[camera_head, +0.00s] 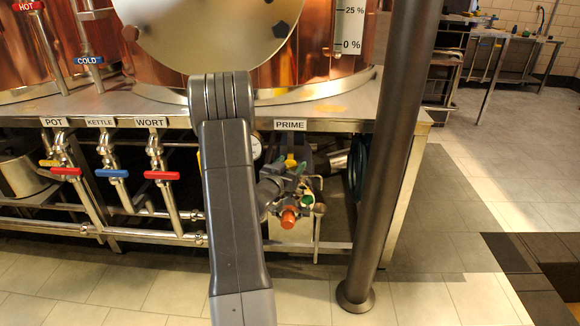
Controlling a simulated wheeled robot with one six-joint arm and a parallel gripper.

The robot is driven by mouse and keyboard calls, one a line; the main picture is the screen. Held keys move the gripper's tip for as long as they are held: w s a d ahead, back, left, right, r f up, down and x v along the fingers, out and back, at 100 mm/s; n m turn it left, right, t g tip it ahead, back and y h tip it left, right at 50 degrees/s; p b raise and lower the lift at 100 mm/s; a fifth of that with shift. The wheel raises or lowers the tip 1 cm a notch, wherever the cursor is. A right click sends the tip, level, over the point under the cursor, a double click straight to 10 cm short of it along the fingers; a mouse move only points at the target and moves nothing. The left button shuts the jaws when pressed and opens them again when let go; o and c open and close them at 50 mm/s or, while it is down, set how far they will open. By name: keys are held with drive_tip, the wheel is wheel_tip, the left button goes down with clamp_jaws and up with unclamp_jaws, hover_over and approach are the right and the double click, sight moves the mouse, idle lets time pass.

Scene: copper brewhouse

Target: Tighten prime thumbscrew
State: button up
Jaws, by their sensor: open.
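The PRIME label (290,125) is on the edge of the steel bench. Below it is a small pump-like unit (292,233) with a pale metal body and a yellow piece on top. An orange-red knob (288,217) and a small green part (307,198) show at its front. I cannot tell which of these small parts is the prime thumbscrew. My gripper (296,184) is open in front of the unit, close to the green and orange parts. Its fingers are small and blend into the fittings, so I cannot tell whether they touch anything. My forearm hides the area left of the unit.
Left of the unit are valves labelled POT, KETTLE and WORT, with red (162,175) and blue (112,173) handles. A dark post (388,150) stands close on the right. A low pipe rail (120,238) runs along the front. The tiled floor (440,290) at right is clear.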

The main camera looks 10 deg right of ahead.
drive_tip(key=shift+c, duration=0.4)
drive_tip(key=c, duration=0.9)
drive_tip(key=shift+r+m+g+h+p, duration=0.15)
drive_tip(key=shift+m+g+h+p, duration=0.15)
drive_tip(key=shift+p, duration=0.2)
drive_tip(key=m+g+h+p, duration=0.2)
drive_tip(key=g+h+p, duration=0.1)
drive_tip(key=shift+m, duration=0.4)
drive_tip(key=shift+m+g+h+p, duration=0.65)
drive_tip(key=shift+m+g, duration=0.3)
drive_tip(key=shift+g, duration=0.5)
drive_tip(key=shift+m+g+h+p, duration=0.6)
drive_tip(key=shift+m+g, duration=0.35)
drive_tip(key=shift+g, duration=0.5)
drive_tip(key=shift+f, duration=0.2)
drive_tip(key=o, duration=1)
